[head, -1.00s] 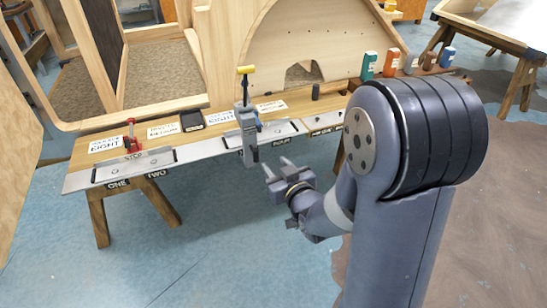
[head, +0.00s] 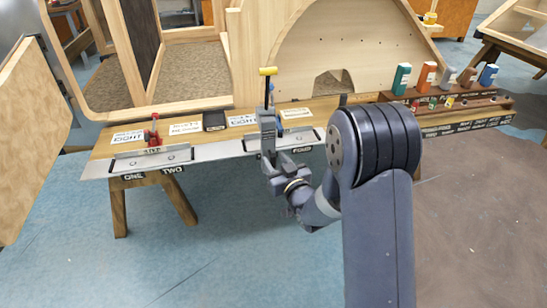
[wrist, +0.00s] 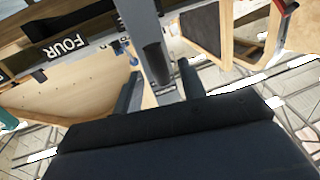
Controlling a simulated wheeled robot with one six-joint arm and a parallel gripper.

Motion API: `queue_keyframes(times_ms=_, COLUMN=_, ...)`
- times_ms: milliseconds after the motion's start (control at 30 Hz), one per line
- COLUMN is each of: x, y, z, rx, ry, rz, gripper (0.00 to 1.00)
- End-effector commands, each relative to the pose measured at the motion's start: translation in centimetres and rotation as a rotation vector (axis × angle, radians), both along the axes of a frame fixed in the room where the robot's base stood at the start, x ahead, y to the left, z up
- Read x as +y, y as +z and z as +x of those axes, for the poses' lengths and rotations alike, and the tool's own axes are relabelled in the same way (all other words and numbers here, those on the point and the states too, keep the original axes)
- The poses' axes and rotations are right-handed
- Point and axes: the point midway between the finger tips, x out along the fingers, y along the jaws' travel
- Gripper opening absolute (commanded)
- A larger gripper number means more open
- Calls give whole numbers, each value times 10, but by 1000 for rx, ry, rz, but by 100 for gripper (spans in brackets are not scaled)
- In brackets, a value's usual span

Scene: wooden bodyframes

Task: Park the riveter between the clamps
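The riveter (head: 267,118), a grey upright tool with a yellow crossbar on top, stands at the bench's front edge by the FOUR label. Its grey body (wrist: 143,35) comes down from the top of the wrist view. My gripper (head: 280,158) is at the riveter's lower body. In the wrist view my gripper (wrist: 160,82) has its fingers apart, one on each side of the riveter's dark lower end, with gaps showing. A red clamp (head: 152,136) stands at the left above labels ONE and TWO. A blue part (head: 279,98), perhaps another clamp, is mostly hidden behind the riveter.
The wooden bench (head: 103,146) has metal plates along its front and label cards on top. A dark block (head: 214,121) lies between cards. A rack (head: 440,100) with several coloured bottles is at right. A large wooden frame (head: 250,50) stands behind. The floor in front is clear.

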Motion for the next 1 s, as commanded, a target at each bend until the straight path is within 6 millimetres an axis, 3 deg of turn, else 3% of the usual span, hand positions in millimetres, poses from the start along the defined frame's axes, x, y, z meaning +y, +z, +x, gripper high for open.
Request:
queue_keyframes(times_ms=200, x=8, y=0, z=15, rx=1, ry=0, rz=0, gripper=39)
queue_keyframes(times_ms=533, x=9, y=0, z=17, rx=0, ry=0, rz=0, gripper=38)
queue_keyframes(times_ms=1000, x=9, y=0, z=17, rx=0, ry=0, rz=0, gripper=0)
